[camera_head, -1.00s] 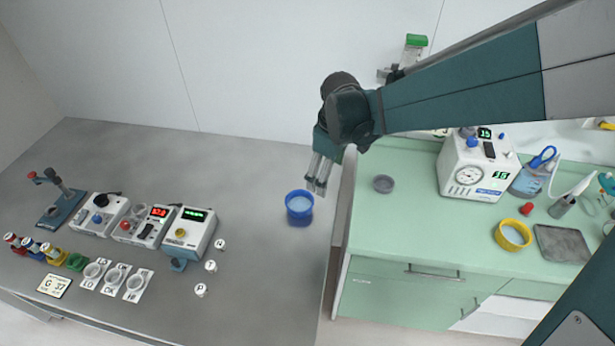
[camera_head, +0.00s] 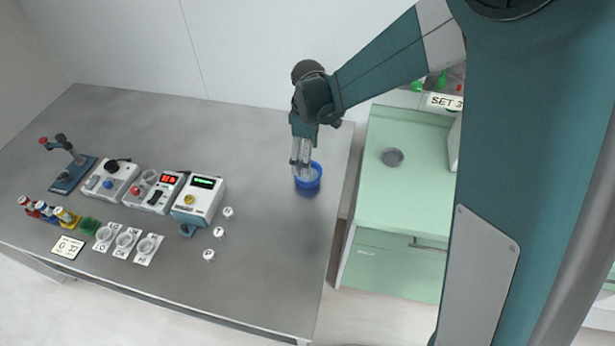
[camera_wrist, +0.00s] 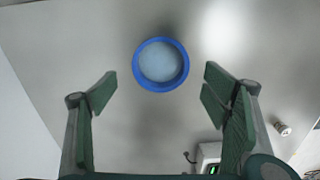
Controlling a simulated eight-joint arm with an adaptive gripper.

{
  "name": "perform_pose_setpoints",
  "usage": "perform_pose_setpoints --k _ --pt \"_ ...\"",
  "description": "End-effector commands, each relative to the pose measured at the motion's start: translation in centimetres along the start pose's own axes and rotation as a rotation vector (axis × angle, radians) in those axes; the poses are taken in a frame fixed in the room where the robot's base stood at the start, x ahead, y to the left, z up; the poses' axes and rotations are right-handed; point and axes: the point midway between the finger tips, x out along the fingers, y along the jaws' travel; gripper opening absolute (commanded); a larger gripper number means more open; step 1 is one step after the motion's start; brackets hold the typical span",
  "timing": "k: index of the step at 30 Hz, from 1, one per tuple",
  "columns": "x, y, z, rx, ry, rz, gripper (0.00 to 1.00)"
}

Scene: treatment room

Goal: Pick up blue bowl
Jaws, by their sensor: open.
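The blue bowl (camera_head: 309,180) stands on the grey table near its right edge, with a pale blue inside. In the wrist view the bowl (camera_wrist: 160,64) shows whole from above, a little beyond the fingertips and between their lines. My gripper (camera_head: 301,168) is above the bowl, its fingers pointing down and covering part of the rim in the head view. In the wrist view my gripper (camera_wrist: 159,92) is wide open, with nothing between its fingers. The fingers look apart from the bowl; their exact height above it is hard to tell.
A device with a green display (camera_head: 199,200) stands left of the bowl on the grey table (camera_head: 262,262). A gap separates the table from the green cabinet (camera_head: 395,215), which bears a grey dish (camera_head: 392,157).

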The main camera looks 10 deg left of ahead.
Motion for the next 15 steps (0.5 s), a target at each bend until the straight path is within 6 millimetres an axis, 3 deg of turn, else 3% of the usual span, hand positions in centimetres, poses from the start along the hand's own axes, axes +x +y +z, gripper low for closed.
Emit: perform_pose_setpoints --k 5,15 --pt "0.2 0.0 0.0 0.001 0.000 0.000 0.75" --pt "2.5 0.0 0.0 0.001 0.000 0.000 0.75"
